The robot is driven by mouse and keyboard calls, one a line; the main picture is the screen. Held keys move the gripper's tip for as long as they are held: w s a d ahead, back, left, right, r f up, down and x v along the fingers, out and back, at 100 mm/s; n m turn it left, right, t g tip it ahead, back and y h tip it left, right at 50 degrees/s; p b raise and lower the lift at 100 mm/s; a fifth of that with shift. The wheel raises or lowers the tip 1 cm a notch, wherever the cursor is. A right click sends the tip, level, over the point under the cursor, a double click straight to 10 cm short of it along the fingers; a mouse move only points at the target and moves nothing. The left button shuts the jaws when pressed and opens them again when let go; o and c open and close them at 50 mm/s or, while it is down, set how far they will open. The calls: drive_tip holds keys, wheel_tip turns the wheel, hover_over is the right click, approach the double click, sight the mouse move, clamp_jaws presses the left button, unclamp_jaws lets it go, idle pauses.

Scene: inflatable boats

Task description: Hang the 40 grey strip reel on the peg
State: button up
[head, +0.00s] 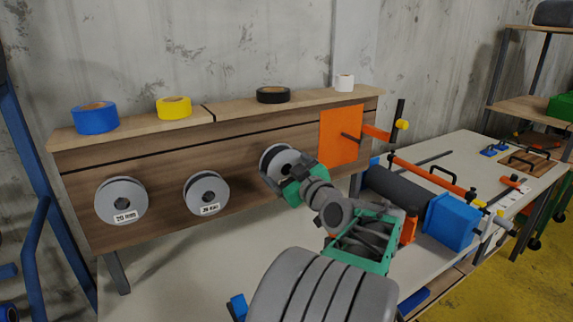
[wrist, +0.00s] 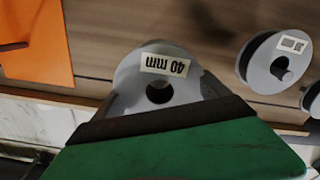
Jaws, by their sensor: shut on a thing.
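The 40 mm grey strip reel (wrist: 130,72) is held in my gripper (wrist: 160,105), its label upside down in the wrist view. In the head view the reel (head: 276,157) is close to the wooden board, partly hidden by my gripper (head: 292,176). The jaws are shut on it. Whether the reel touches the board is unclear. A bare dark peg (head: 350,137) sticks out of the orange panel (head: 338,150) to the right of the reel. The peg (wrist: 14,46) and panel (wrist: 38,45) show at the upper left of the wrist view.
Two more grey reels, one marked 20 mm (head: 121,201) and one with a less legible label (head: 206,193), hang on the board. Blue (head: 95,119), yellow (head: 174,107), black and white tape rolls stand on the shelf above. Clamps and a blue box (head: 452,222) crowd the bench's right.

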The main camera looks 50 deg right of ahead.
drive_tip(key=shift+p+x, duration=1.4)
drive_tip(key=shift+x, duration=0.75)
drive_tip(key=shift+w+f+b, duration=0.2)
drive_tip(key=shift+f+b, duration=0.1)
drive_tip(key=shift+b, duration=0.4)
drive_tip(key=shift+w+d+f+b, duration=0.15)
drive_tip(key=shift+w+b, duration=0.1)
drive_tip(key=shift+b, duration=0.3)
drive_tip(key=shift+w, duration=0.1)
drive_tip(key=o, duration=1.5)
drive_tip(key=shift+o, duration=0.6)
